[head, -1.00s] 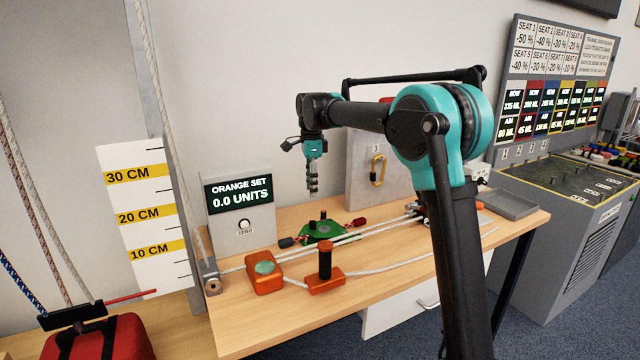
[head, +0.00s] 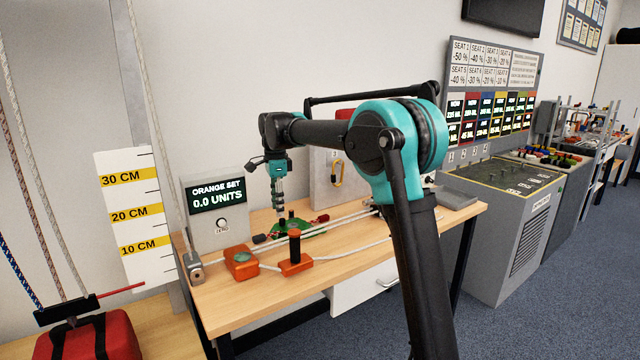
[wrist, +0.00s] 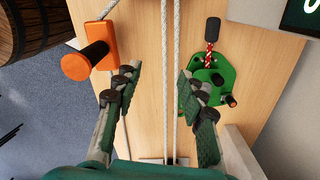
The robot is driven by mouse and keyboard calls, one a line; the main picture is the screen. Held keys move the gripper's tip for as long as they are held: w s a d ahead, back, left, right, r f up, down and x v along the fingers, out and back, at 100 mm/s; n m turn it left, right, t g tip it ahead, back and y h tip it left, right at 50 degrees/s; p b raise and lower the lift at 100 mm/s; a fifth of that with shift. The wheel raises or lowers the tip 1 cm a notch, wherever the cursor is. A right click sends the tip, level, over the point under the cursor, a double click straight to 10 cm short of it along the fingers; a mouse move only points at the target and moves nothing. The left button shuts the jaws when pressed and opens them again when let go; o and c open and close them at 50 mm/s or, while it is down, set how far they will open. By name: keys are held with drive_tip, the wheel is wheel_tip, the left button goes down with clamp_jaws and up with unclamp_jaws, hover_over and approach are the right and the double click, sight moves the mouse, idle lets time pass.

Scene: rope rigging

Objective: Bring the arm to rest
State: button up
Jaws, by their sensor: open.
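My gripper (head: 279,203) hangs pointing down over the wooden bench in the head view, with the teal arm raised above the bench. In the wrist view my gripper (wrist: 160,90) has its two fingers wide apart, with nothing held between them. White ropes (wrist: 167,60) run along the bench below, in the gap between the fingers. The green plate device (wrist: 208,88) lies below beside the right finger, partly covered by it.
A measuring board (head: 130,215) and a red bag (head: 90,340) are at left. A grey cabinet (head: 510,230) stands at right, with open blue carpet in front.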

drive_tip(key=s+d+f+n+t, duration=0.1)
drive_tip(key=s+d+f+n, duration=0.3)
drive_tip(key=d, duration=0.6)
drive_tip(key=s+d+f+n+t, duration=0.1)
drive_tip(key=s+d+f+n, duration=0.2)
drive_tip(key=s+d+f, duration=0.5)
drive_tip(key=s+d+f+n+t, duration=0.1)
drive_tip(key=s+d+f+n, duration=0.2)
drive_tip(key=s+d+f, duration=0.2)
drive_tip(key=s+d+f+n+t, duration=0.1)
drive_tip(key=s+d+f+n, duration=0.3)
drive_tip(key=s+d, duration=0.5)
drive_tip(key=s+f, duration=0.1)
drive_tip(key=s, duration=0.4)
